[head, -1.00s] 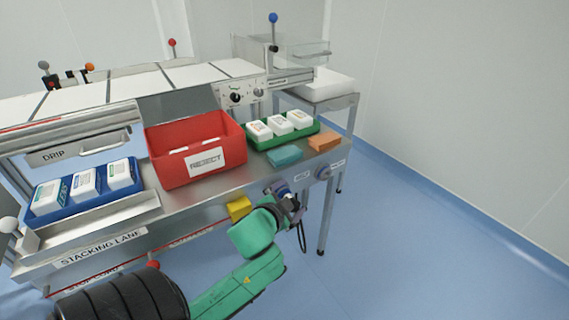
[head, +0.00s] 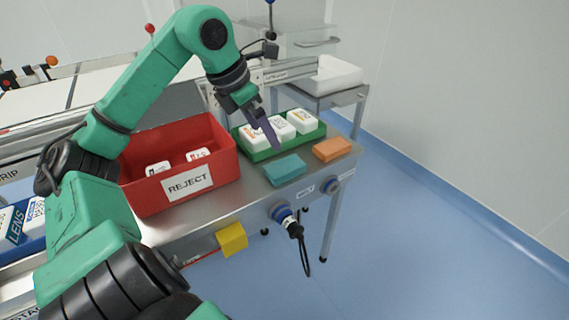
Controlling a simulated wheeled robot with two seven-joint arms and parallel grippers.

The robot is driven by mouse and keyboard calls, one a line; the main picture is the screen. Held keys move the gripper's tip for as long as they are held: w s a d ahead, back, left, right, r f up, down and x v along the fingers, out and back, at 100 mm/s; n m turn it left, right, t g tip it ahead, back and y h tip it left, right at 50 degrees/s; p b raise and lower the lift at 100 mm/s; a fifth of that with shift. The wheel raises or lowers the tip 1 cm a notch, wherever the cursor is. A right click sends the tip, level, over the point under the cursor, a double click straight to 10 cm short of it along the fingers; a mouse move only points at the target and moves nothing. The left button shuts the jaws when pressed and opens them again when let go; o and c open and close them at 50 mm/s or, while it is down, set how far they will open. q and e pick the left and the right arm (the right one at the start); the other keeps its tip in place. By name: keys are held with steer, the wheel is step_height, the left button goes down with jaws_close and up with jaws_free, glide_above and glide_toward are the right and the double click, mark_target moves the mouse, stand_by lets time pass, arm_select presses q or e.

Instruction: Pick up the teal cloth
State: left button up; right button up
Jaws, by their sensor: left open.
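The teal cloth (head: 286,170) is a folded flat block lying on the steel bench top, near its front edge and in front of the green tray. My left arm comes in from the left and arches over the red bin. My left gripper (head: 268,134) is open and points down, above and slightly left of the cloth, in front of the green tray's left end. It holds nothing and appears apart from the cloth. My right gripper is not in view.
An orange cloth (head: 332,149) lies just right of the teal one. The green tray (head: 262,155) holds white packs behind it. The red REJECT bin (head: 150,202) stands close on the left.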

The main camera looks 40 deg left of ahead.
arm_select(q)
glide_above(284, 166)
steer(key=s, duration=0.2)
steer(key=f, duration=0.8)
steer(key=shift+a, duration=0.3)
steer(key=p+x, duration=0.1)
steer(key=x, duration=0.2)
steer(key=shift+w+f+p, duration=0.1)
steer(key=shift+w+p, duration=0.15)
steer(key=shift+p, duration=0.15)
steer(key=shift+d+f, duration=0.1)
steer(key=shift+f, duration=0.25)
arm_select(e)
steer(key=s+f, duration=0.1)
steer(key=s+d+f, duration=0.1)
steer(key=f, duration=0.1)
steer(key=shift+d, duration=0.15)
arm_select(q)
steer(key=shift+f+b, duration=0.3)
steer(key=shift+b, duration=0.15)
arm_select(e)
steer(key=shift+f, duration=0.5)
arm_select(q)
steer(key=c, duration=1.3)
